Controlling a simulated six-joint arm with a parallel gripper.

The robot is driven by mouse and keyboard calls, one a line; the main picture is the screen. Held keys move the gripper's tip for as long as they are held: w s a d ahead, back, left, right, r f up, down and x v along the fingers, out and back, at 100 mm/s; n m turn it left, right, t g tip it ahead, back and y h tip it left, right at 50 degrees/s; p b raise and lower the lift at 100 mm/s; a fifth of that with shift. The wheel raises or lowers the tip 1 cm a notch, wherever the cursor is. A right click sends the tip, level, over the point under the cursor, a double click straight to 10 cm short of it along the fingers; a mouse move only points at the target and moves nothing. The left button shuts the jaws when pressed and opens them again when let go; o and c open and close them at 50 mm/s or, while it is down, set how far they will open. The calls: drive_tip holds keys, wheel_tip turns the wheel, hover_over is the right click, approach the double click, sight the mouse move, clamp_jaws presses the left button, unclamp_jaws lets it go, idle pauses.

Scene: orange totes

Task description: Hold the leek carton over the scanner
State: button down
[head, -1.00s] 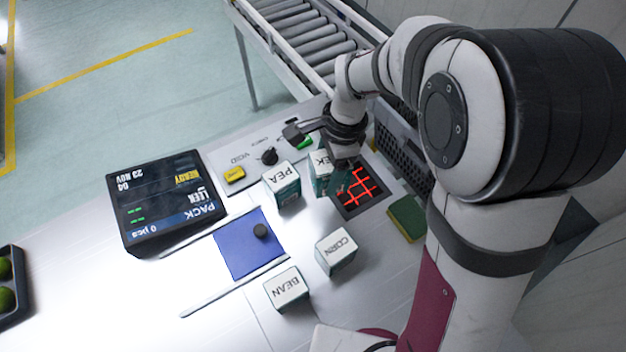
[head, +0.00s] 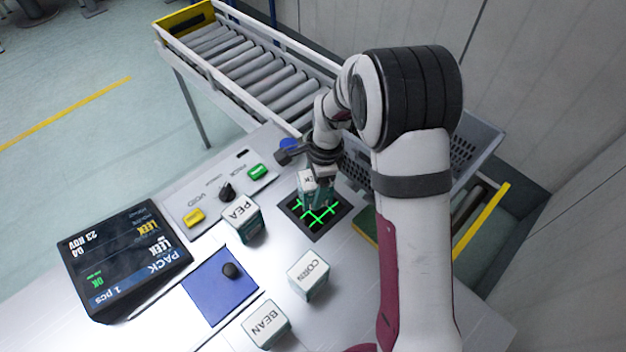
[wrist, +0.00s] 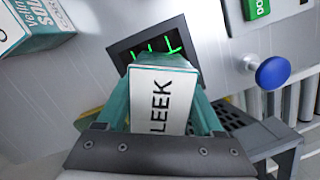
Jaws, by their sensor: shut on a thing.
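The leek carton (wrist: 162,98) is a white and teal box with LEEK on its top face. My gripper (wrist: 165,120) is shut on it, a finger on each side. In the head view the carton (head: 307,181) is partly hidden by my gripper (head: 316,185). It is over or at the edge of the scanner (head: 318,214), a dark square whose grid glows green; the exact height is hard to tell. The scanner (wrist: 150,47) shows just beyond the carton in the wrist view. The display (head: 122,262) reads LEEK, OK and 1 pcs.
PEA (head: 242,219), CORN (head: 308,275) and BEAN (head: 265,323) cartons stand on the table. A blue mat (head: 215,290) with a black knob lies by the display. Yellow (head: 193,217) and green (head: 257,171) buttons, a roller conveyor (head: 255,75) and a grey crate (head: 470,140) lie beyond.

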drive_tip(key=shift+r, duration=2.25)
